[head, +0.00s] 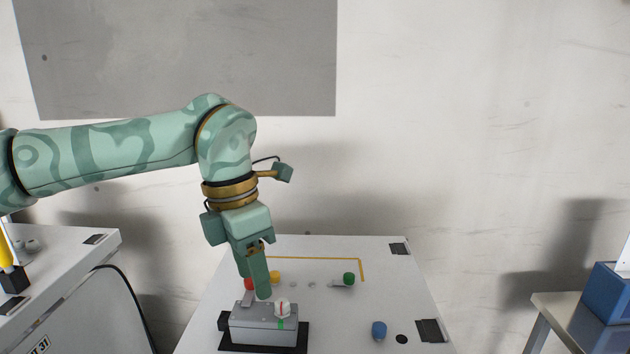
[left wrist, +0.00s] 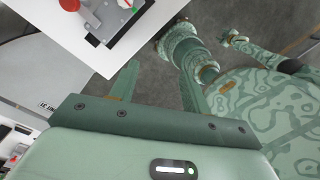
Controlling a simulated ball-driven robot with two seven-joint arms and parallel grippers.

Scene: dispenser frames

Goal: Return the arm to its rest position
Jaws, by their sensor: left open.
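My left arm (head: 120,155) reaches in from the left, patterned in pale green, and bends down at the wrist. My left gripper (head: 256,282) points down over the table, just above or behind the grey dispenser box (head: 262,328); the gap between them is hard to judge. In the left wrist view the two fingers of the left gripper (left wrist: 157,78) stand apart with only floor between them. The box and its red-marked white knob (left wrist: 70,5) show at the upper left there.
The white table (head: 330,325) carries a green knob (head: 349,279), a yellow knob (head: 274,277), a red knob (head: 249,284) and a blue knob (head: 379,330). A second bench (head: 60,265) stands left. A blue bin (head: 605,290) sits right. Space above the table's right side is clear.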

